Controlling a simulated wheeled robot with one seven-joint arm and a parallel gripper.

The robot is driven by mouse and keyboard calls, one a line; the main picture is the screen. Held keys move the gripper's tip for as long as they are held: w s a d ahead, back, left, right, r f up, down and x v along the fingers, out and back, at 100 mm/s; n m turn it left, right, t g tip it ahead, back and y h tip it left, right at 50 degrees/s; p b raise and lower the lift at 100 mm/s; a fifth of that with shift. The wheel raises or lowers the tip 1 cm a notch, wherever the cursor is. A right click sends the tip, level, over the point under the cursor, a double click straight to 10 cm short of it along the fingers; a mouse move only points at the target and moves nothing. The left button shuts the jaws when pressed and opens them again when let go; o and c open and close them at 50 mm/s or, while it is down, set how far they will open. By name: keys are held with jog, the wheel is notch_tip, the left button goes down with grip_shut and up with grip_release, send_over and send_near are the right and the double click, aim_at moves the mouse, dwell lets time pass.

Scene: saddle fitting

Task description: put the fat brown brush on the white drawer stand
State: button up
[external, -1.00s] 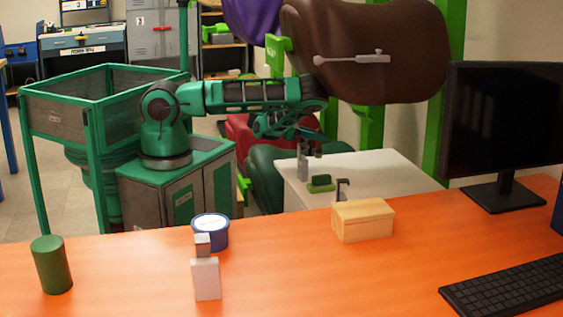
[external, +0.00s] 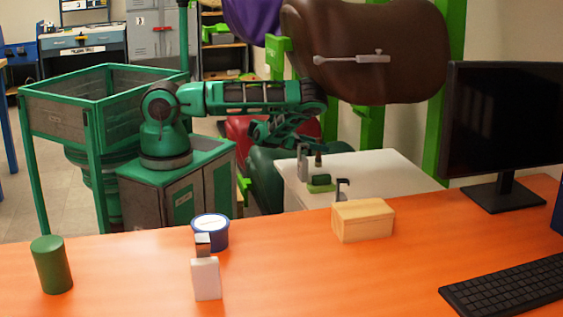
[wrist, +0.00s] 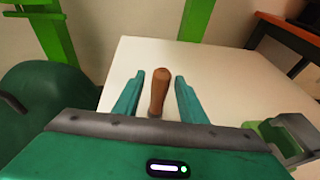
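The fat brown brush (wrist: 159,90) shows as a thick brown handle in the wrist view, over the white top of the drawer stand (wrist: 225,78). In the external view the brush (external: 318,161) appears upright at the left part of the white stand (external: 385,168); its lower end is hidden. My gripper (wrist: 159,82) is open, with one green finger on each side of the brush and a gap on both sides. In the external view my gripper (external: 291,138) is just above and left of the brush, its fingertips hard to make out.
A grey clamp-like piece with a green block (external: 320,184) stands close to the brush, at the right in the wrist view. The orange table in front holds a wooden box (external: 362,221), a blue tub (external: 211,232) and a monitor (external: 505,130). The stand's right side is clear.

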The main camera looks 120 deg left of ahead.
jog(key=v, duration=0.2)
jog(key=shift+s+d+r, duration=0.15)
jog(key=shift+s+r, duration=0.05)
jog(key=shift+s, duration=0.15)
jog(key=shift+s+d, duration=0.45)
jog(key=shift+v, duration=0.75)
jog(key=shift+r, duration=0.2)
